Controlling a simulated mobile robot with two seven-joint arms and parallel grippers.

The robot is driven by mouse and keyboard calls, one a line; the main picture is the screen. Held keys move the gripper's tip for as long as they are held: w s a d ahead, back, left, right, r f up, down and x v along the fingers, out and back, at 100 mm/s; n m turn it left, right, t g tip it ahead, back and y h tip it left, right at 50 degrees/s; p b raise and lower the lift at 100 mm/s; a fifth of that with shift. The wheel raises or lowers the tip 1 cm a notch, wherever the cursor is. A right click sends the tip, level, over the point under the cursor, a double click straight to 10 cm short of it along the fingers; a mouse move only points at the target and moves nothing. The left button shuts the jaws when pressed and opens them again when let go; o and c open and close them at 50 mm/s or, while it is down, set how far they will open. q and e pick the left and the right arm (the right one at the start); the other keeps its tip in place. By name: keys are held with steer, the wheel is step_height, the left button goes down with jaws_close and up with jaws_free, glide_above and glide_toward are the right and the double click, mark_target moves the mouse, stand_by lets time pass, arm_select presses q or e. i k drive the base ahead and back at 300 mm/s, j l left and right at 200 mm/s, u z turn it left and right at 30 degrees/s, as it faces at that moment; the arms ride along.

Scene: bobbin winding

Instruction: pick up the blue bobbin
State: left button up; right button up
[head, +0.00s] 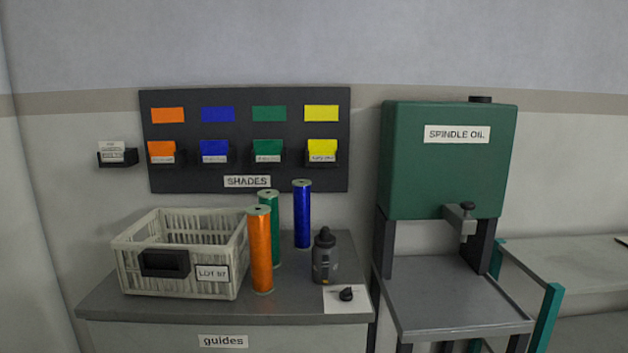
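The blue bobbin (302,215) stands upright on the grey cabinet top (200,307), toward the back. A green bobbin (271,226) stands upright to its left, partly hidden by an orange bobbin (260,250) in front of it. The blue bobbin's side is mostly in clear view. Neither of my grippers shows in the head view.
A slatted crate (218,273) labelled LOT 97 or similar stands left of the bobbins. A green spindle oil tank (449,165) stands beside the cabinet.

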mark_target(301, 187)
steer(key=i+l+z, duration=0.3)
steer(key=i+l, duration=0.45)
